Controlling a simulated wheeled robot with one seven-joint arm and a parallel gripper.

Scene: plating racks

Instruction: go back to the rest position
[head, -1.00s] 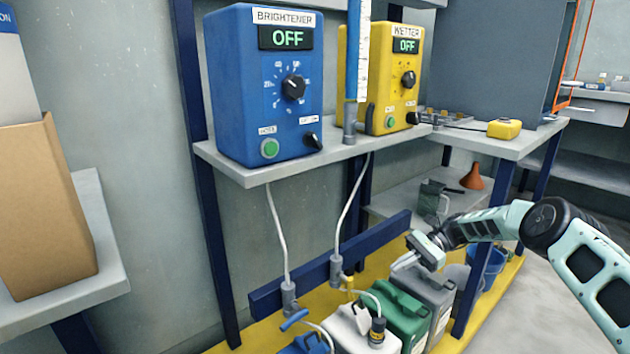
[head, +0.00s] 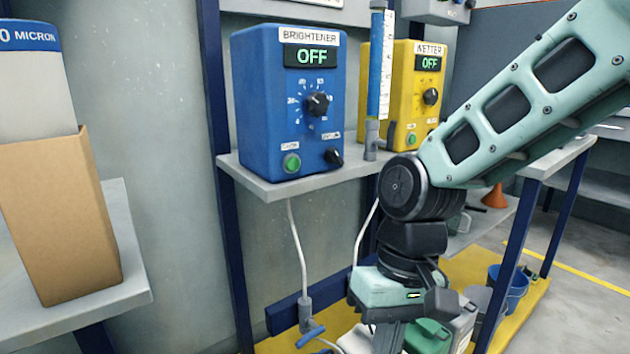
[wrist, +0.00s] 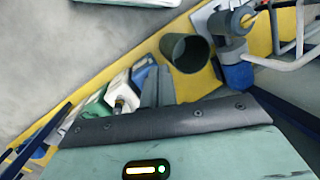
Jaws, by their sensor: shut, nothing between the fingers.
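My gripper (head: 388,340) hangs below my folded arm in the head view, pointing down, with its fingers running to the lower picture edge. In the wrist view its two dark fingers (wrist: 158,88) lie side by side, shut and empty. Below it are the canisters on the yellow platform: a green one (head: 428,336) and a grey one (head: 464,322) in the head view. I cannot tell from the frames how high the fingertips are above the canisters.
The blue BRIGHTENER box (head: 290,120), display OFF, stands on a shelf (head: 270,183) left of my arm. A cardboard box (head: 62,220) stands far left. A dark open bin (wrist: 187,50) shows in the wrist view. A blue bucket (head: 514,290) is at right.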

